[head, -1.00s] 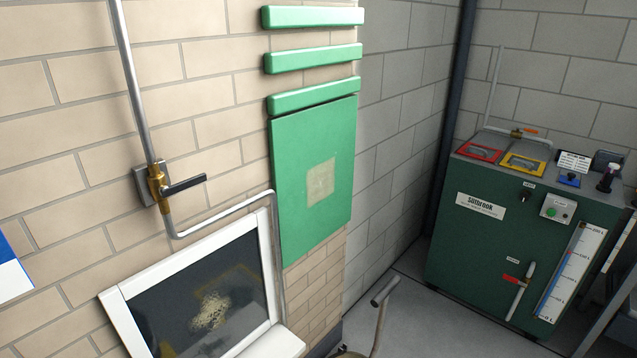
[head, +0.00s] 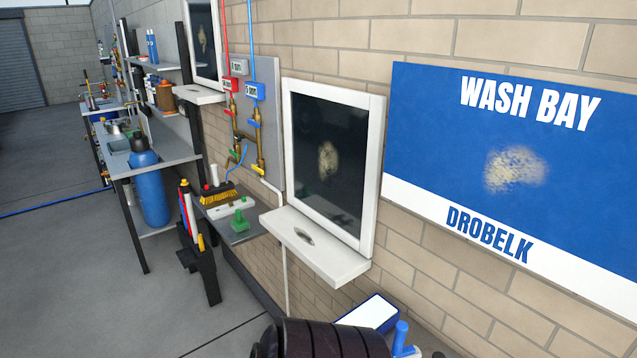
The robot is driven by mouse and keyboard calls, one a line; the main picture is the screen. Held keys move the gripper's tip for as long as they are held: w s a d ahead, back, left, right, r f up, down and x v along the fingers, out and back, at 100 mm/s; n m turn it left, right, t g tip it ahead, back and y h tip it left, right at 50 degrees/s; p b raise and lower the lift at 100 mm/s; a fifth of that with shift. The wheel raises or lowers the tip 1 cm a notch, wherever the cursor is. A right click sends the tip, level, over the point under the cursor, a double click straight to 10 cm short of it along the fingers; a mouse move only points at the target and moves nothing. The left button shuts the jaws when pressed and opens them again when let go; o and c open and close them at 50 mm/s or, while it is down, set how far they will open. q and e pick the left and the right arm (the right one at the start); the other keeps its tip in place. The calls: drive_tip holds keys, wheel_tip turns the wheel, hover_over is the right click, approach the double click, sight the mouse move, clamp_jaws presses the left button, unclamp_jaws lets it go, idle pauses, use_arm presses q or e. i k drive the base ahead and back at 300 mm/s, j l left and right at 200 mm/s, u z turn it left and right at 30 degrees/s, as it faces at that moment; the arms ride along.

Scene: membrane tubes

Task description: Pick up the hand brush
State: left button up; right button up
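A brush with yellow bristles (head: 219,198) and a dark back lies on a low grey shelf (head: 255,235) under the red and blue valve pipes. It is small and far off, and I cannot tell for sure that it is the hand brush. A white item (head: 229,208) and a green item (head: 239,221) with an upright grip lie just in front of it. Neither of my grippers shows in the head view, so their state is hidden.
A white-framed window with a projecting sill (head: 315,245) stands right of the shelf. A dark stand (head: 198,260) is left of it. A workbench (head: 160,158) with a blue cylinder (head: 149,185) is beyond. Floor at left is clear.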

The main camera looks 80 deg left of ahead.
sight(218, 191)
drive_tip(key=u, duration=3.4)
drive_tip(key=z, duration=3.45)
drive_tip(key=u, duration=3.35)
